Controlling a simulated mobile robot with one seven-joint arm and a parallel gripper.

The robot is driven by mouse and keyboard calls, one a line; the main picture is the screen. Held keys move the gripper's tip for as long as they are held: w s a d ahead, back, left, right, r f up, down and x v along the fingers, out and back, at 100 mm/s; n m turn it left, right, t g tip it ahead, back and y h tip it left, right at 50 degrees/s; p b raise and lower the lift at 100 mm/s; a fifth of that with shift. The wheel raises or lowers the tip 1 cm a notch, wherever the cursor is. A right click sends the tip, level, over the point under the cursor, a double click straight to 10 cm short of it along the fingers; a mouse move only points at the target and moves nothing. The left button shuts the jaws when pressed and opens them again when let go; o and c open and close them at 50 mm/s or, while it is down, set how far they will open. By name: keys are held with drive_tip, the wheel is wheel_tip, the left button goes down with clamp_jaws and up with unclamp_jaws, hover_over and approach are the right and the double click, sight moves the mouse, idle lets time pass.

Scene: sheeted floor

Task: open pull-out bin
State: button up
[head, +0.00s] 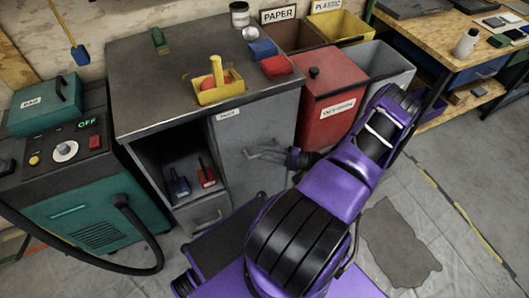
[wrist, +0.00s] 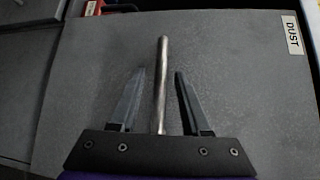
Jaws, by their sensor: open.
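The pull-out bin's front is a plain grey panel (head: 258,125) in the workbench cabinet, with a small label (head: 228,114) at its top left. In the head view it looks flush with the cabinet. In the wrist view the panel (wrist: 235,85) fills most of the picture, and its label reads DUST (wrist: 293,33). A thin metal bar handle (wrist: 161,70) stands out between my gripper's fingers (wrist: 158,77). The fingers are open, with a gap on each side of the bar.
A yellow tray (head: 232,94) with a handle sits on the worktop (head: 150,80). Left of the panel are an open shelf with small red and blue items and a drawer (head: 205,214). A red bin (head: 330,110) stands right. A teal machine with a hose (head: 135,215) stands left.

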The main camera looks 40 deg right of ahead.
drive_tip(key=shift+w+a, duration=0.15)
drive_tip(key=shift+w, duration=0.1)
clamp_jaws()
idle(1.4)
